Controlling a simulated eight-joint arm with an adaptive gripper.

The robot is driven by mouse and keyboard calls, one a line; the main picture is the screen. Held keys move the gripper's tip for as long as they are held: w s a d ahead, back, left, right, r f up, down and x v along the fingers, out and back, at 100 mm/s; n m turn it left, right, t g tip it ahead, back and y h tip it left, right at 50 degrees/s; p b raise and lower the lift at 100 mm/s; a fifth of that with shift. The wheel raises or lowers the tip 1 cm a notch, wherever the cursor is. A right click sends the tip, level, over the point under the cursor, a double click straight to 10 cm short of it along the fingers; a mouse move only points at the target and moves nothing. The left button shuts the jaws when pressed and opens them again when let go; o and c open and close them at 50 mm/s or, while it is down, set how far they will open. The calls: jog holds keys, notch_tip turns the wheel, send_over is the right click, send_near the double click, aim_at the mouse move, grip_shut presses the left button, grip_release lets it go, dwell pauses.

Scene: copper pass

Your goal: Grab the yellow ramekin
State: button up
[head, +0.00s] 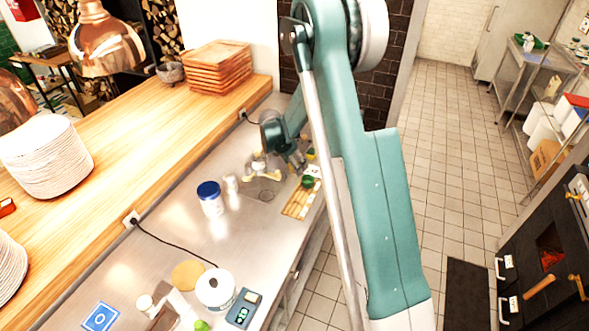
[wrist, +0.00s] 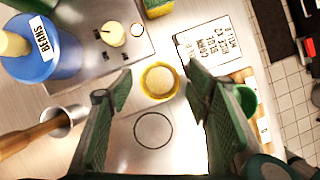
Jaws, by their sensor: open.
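The yellow ramekin (wrist: 160,81) sits on the steel counter in the wrist view, seen from above with a pale inside. My gripper (wrist: 158,95) is open, with one green finger on each side of the ramekin in the picture. The fingers look apart from it, and how far above it they are is hard to tell. In the head view my gripper (head: 268,168) is low over the far part of the counter. I cannot clearly make out the ramekin there.
A blue BEANS container (wrist: 40,52) and a metal cup with a wooden handle (wrist: 62,120) lie left in the wrist view. A printed card (wrist: 208,46), a green bowl (wrist: 245,99) and a yellow-green sponge (wrist: 157,8) are close by.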

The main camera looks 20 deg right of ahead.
jog(key=shift+c, duration=0.6)
jog(key=c, duration=0.9)
jog(key=shift+o, duration=0.2)
notch_tip(320, 180, up, 10)
